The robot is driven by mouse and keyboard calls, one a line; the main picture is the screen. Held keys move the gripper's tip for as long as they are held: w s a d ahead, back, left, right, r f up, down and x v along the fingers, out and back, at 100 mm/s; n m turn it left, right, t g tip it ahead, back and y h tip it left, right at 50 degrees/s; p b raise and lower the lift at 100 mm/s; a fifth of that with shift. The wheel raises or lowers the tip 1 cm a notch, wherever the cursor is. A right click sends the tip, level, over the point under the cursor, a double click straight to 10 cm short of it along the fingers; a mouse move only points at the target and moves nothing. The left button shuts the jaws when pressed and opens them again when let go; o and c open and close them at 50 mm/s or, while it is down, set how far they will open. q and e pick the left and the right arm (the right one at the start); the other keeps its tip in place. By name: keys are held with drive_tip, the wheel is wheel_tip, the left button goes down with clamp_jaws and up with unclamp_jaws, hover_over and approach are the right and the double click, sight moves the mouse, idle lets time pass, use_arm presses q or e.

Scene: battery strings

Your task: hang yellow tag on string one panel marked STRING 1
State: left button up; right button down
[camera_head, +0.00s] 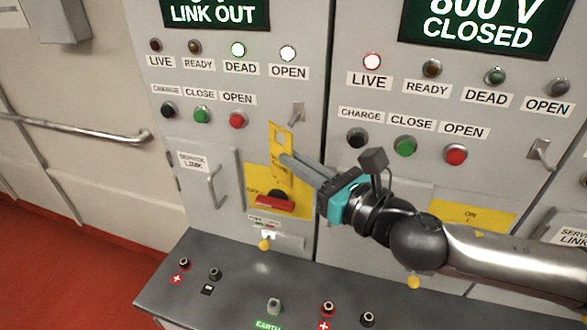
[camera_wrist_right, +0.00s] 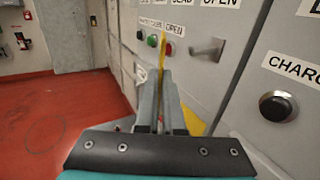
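My right gripper (camera_head: 287,160) is shut on the yellow tag (camera_head: 280,136), holding it upright in front of the left panel. The tag has a hole near its top and sits a little below and left of the panel's small metal hook (camera_head: 298,112), apart from it. In the right wrist view the tag (camera_wrist_right: 162,62) is edge-on between the fingers (camera_wrist_right: 158,95), with the hook (camera_wrist_right: 207,48) to its right. The left panel (camera_head: 226,143) reads LINK OUT, with DEAD and OPEN lamps lit. No STRING 1 marking is readable. My left gripper is out of view.
A yellow plate with a red handle (camera_head: 273,203) lies below the tag, beside the service link door (camera_head: 203,185). The right panel reads CLOSED, its LIVE lamp (camera_head: 372,62) lit, and has its own hook (camera_head: 540,152). A grey ledge (camera_head: 235,280) with terminals juts out below.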

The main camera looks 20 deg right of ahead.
drive_tip(key=w+d+b, duration=0.1)
drive_tip(key=w+d, duration=0.3)
drive_tip(key=w, duration=0.2)
drive_tip(key=shift+f, duration=0.45)
idle(0.4)
idle(0.5)
drive_tip(key=c, duration=1)
unclamp_jaws()
drive_tip(key=shift+o, duration=0.2)
drive_tip(key=shift+d, duration=0.1)
